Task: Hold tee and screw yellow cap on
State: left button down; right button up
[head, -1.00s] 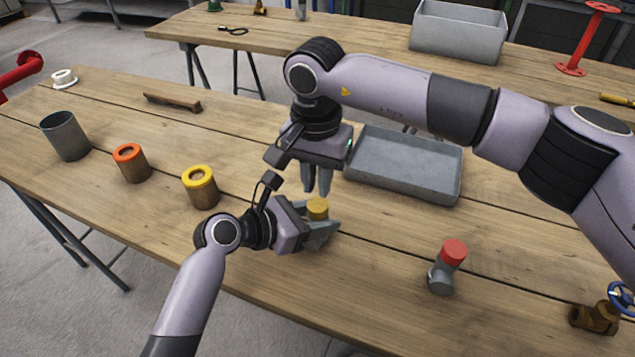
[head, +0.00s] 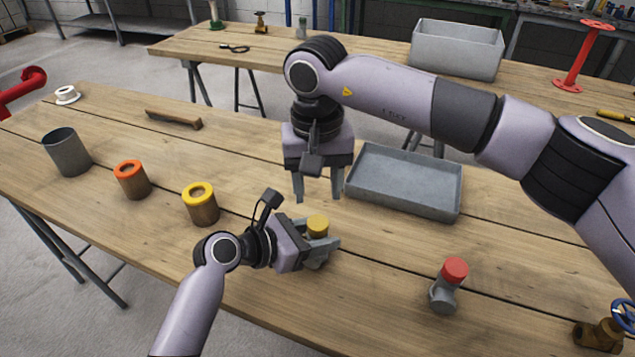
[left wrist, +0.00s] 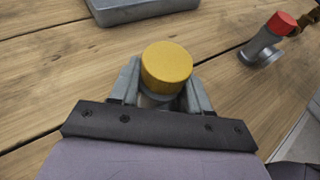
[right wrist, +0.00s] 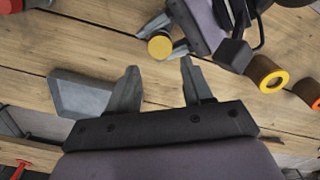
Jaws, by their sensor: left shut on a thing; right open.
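The yellow cap (head: 318,224) sits on top of the tee, which is mostly hidden between the fingers of my left gripper (head: 322,248). The left gripper is shut on the tee at the middle of the near table. In the left wrist view the cap (left wrist: 167,68) stands upright between the fingers and covers most of the tee. My right gripper (head: 318,192) is open and empty, pointing down above and behind the cap. In the right wrist view the cap (right wrist: 160,46) lies beyond the open fingertips (right wrist: 160,75). I cannot tell how far the cap is threaded.
A grey tray (head: 405,182) lies behind and right of the grippers. A grey tee with a red cap (head: 449,285) stands to the right. A yellow-rimmed cup (head: 200,204), an orange-rimmed cup (head: 132,180) and a grey cup (head: 67,152) stand left. Bare table lies in front.

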aim_at(318, 222)
jog(key=n, duration=0.3)
pick_arm(q)
jog(key=shift+r, duration=0.1)
pick_arm(e)
jog(key=shift+f, duration=0.1)
jog(key=shift+f, duration=3.95)
jog(key=c, duration=0.7)
jog(key=o, duration=1)
jog(key=shift+r, duration=0.1)
